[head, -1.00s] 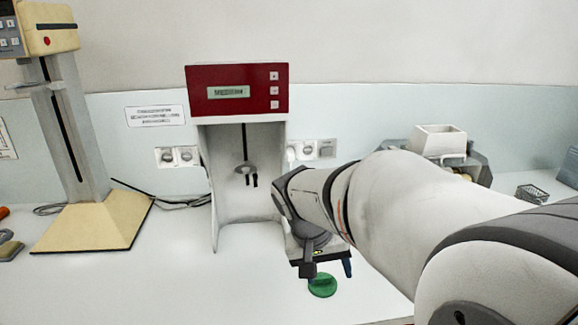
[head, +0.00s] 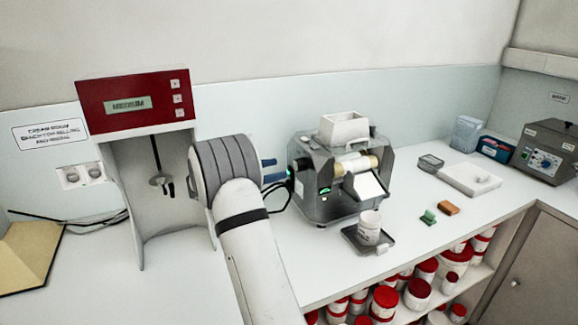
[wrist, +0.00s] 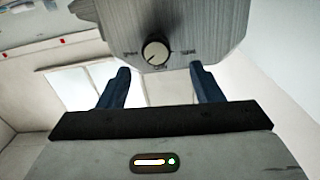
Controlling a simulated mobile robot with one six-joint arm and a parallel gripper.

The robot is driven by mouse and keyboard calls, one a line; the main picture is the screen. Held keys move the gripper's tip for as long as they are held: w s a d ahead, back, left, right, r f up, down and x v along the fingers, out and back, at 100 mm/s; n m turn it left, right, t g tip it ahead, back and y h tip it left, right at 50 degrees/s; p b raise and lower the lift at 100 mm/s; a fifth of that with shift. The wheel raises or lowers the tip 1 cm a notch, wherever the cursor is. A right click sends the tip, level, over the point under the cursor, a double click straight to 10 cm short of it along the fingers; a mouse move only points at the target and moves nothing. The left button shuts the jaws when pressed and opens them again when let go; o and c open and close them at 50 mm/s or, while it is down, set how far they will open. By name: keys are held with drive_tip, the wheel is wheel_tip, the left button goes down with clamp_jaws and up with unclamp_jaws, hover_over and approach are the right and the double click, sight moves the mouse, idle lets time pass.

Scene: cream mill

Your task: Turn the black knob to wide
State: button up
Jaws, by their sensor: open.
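The black knob (wrist: 155,52) is on a grey metal side plate of the mill in the wrist view. I cannot tell which label the pointer faces. The mill (head: 312,195) stands on the bench in the head view, with a white hopper on top. My gripper (head: 272,170) points at the mill's left side. It is open, with blue fingers (wrist: 162,70) to either side of the knob in the picture, apart from it.
A red-topped stand mixer (head: 135,103) stands left of my arm. A white cup (head: 369,226) is on a small grey tray in front of the mill. Green (head: 428,217) and orange (head: 448,208) blocks lie to the right. Dark cables run behind my gripper.

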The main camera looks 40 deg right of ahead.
sight(295, 165)
drive_tip(key=p+x, duration=0.2)
drive_tip(key=x, duration=0.5)
drive_tip(key=shift+a, duration=0.1)
drive_tip(key=shift+c, duration=0.6)
